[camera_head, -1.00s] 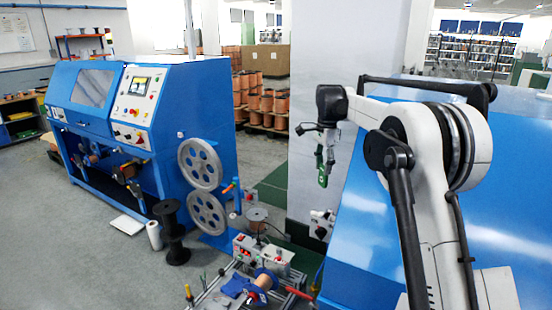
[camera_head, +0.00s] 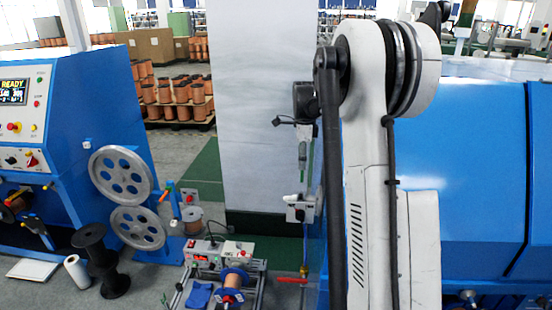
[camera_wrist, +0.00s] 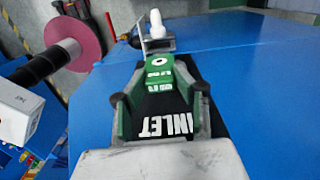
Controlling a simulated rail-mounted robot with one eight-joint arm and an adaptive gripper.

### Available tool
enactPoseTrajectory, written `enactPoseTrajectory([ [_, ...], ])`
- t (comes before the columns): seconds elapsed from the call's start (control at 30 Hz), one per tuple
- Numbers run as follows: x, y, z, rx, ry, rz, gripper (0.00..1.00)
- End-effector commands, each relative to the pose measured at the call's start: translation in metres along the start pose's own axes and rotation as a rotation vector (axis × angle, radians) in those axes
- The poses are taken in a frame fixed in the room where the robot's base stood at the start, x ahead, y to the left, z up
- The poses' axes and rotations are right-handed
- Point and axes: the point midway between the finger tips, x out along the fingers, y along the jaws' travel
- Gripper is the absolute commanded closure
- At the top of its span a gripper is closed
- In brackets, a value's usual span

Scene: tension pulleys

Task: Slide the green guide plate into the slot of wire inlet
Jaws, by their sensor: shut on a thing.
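In the wrist view my gripper (camera_wrist: 159,84) is shut on the green guide plate (camera_wrist: 157,72), which has white markings and sits between the two fingers. In the head view my gripper (camera_head: 303,155) is small and points down beside the white pillar, with only a thin green edge visible.
A blue machine (camera_head: 460,170) fills the right side. A white box (camera_head: 301,208) sits below my gripper in the head view. A white rounded part (camera_wrist: 155,25) stands beyond the plate, and a pink disc (camera_wrist: 82,33) is at upper left.

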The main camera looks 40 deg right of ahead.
Motion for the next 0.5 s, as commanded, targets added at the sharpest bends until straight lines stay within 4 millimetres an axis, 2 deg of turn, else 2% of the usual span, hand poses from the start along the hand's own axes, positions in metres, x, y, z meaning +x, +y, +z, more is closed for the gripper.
enactPoseTrajectory([
  [0.1,0.001,0.001,-0.010,0.023,0.000,0.000,1.00],
  [0.5,0.021,0.001,-0.010,0.024,0.000,0.000,1.00],
])
